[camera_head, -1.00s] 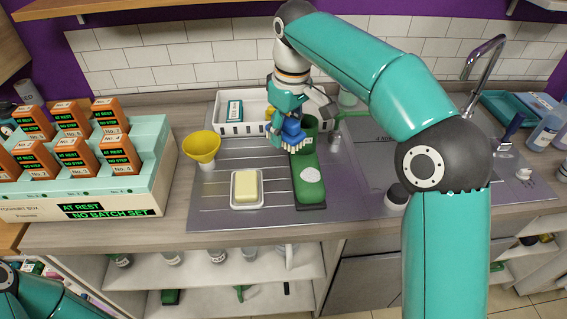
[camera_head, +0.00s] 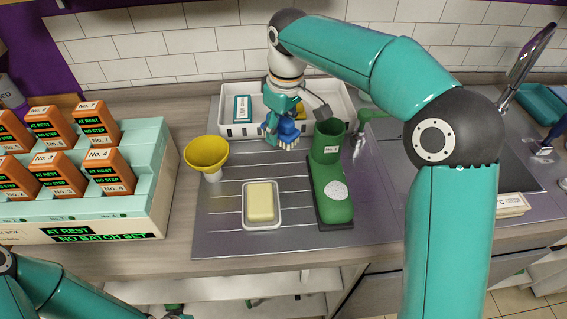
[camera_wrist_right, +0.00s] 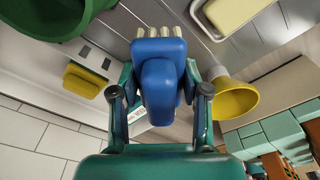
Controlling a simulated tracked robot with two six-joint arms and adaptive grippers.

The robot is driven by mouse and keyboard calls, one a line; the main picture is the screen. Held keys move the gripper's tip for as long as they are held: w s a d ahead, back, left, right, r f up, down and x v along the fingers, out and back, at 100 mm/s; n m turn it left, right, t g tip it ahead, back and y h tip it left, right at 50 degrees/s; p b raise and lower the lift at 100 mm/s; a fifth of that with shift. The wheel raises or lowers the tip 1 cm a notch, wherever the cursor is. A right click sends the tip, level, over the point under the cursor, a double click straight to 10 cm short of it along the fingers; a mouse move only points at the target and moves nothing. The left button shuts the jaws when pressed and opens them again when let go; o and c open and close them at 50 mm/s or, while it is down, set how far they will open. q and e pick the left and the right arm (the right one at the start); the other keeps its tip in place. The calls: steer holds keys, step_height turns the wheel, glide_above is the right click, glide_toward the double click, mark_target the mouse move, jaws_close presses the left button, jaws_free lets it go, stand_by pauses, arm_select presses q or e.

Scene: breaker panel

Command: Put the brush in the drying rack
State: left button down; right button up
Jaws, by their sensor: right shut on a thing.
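The blue brush (camera_head: 288,131) with pale bristle tufts is held in my right gripper (camera_head: 280,126). In the right wrist view the brush (camera_wrist_right: 160,75) sits between both fingers of the gripper (camera_wrist_right: 160,98), bristles pointing away from my palm. In the head view it hangs at the front side of a white slotted bin (camera_head: 232,131), which looks like the drying rack. I cannot tell whether it is over the bin's rim or just in front of it.
A green boot (camera_head: 330,180) stands just right of the brush. A yellow funnel (camera_head: 206,153) and a soap dish (camera_head: 262,222) with yellow soap are on the steel drainboard. The bin holds a teal-and-white box (camera_head: 243,108) and a yellow sponge (camera_wrist_right: 85,80).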

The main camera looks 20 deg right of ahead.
mark_target(280, 169)
step_height(280, 169, down, 11)
steer(key=shift+r, duration=0.1)
stand_by(0.3)
steer(key=o, duration=1)
steer(key=shift+s, duration=0.1)
